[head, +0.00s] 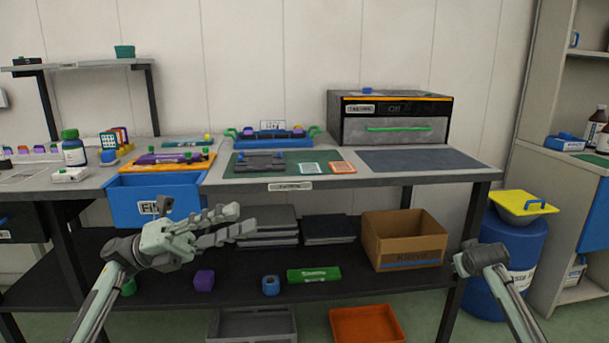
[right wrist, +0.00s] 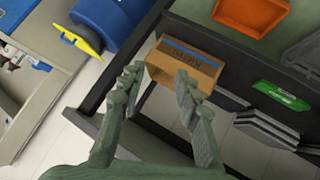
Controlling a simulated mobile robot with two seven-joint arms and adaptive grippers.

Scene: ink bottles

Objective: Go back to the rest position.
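My left gripper (head: 246,220) is in the head view, left of centre, in front of the bench's front edge and lower shelf. Its fingers point right and are spread apart, with nothing seen between them. My right arm's end (head: 482,258) shows at the lower right of the head view, in front of the bench's right leg; its fingers are not clear there. In the right wrist view my right gripper (right wrist: 157,75) has its two fingers apart and empty. The cardboard box (right wrist: 190,62) appears beyond and between them, and contact is not visible.
The workbench (head: 335,184) spans the middle, with a blue bin (head: 182,200) at its front left. The cardboard box (head: 400,230) stands on the lower shelf (head: 228,293). A blue barrel (head: 503,245) with a yellow top is at right. A dark bottle (head: 73,153) stands at left.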

